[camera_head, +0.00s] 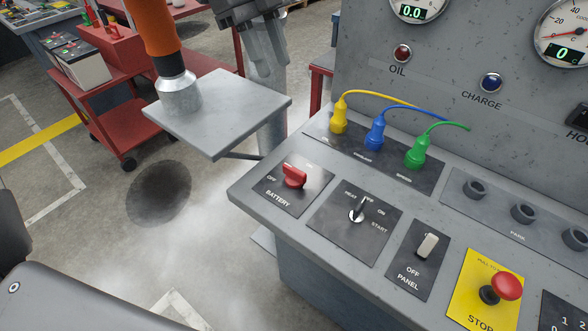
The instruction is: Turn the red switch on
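The red switch (294,177) is a rotary knob on the dark plate marked BATTERY (280,202), at the left end of the grey sloped console. The word OFF is left of the knob, and a small label is above right. The knob's grip runs from upper left to lower right; I cannot tell for certain which label it points at. Nothing touches it. Dark parts at the left edge and lower left seem to be my own body or left arm. I cannot make out left fingertips there.
Beside the switch are a key switch (357,212), a white PANEL rocker (428,246) and a red STOP button (507,286). Yellow, blue and green plugs (418,153) stand behind. A metal plate (245,100) bearing an orange-topped part is left of the console. Floor below it is clear.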

